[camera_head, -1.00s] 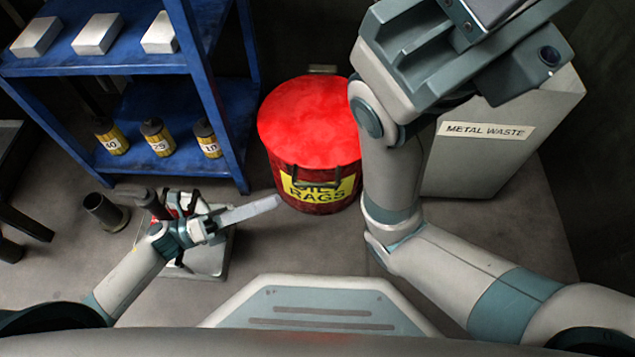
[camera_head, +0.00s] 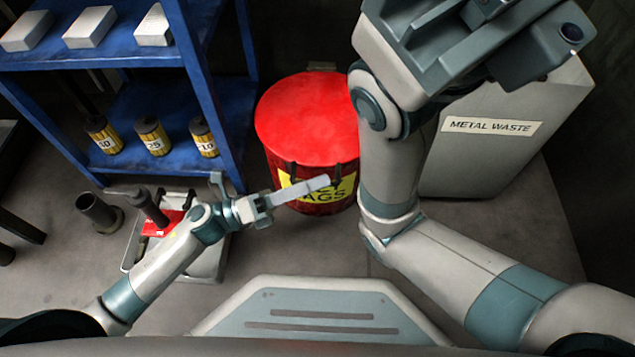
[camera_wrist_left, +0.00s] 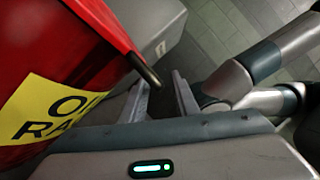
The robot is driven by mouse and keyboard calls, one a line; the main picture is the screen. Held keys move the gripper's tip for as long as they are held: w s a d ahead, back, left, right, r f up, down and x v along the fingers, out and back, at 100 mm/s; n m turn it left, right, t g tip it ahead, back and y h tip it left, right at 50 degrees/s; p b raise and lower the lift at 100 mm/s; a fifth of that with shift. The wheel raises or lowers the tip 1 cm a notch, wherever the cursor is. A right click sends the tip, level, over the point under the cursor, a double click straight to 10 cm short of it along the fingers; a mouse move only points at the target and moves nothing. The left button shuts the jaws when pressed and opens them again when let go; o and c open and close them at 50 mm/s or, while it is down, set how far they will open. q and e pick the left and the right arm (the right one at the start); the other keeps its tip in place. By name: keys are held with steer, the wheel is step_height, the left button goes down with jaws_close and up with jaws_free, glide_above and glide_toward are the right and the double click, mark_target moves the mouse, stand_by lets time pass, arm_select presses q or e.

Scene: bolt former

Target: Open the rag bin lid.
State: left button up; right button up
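The red rag bin (camera_head: 285,162) stands on the floor near the centre of the head view, with a yellow label on its front. Its round red lid (camera_head: 305,108) is shut. My left gripper (camera_head: 322,184) is in front of the label, below the lid's front edge, and covers part of the lettering. In the left wrist view the two fingers (camera_wrist_left: 164,92) are apart with nothing clamped between them. My right gripper's fingers are not visible.
A grey metal waste bin (camera_head: 478,165) stands to the right, partly behind my right arm. A blue shelf (camera_head: 205,80) with metal blocks and yellow-banded cylinders stands at left. A grey tray (camera_head: 205,265) with a red item and a dark tube (camera_head: 98,212) are on the floor.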

arm_select(q)
steer(key=shift+w+d+r, duration=0.1)
steer(key=shift+w+d, duration=0.05)
steer(key=shift+d, duration=0.25)
jaws_close()
steer(key=shift+r, duration=0.15)
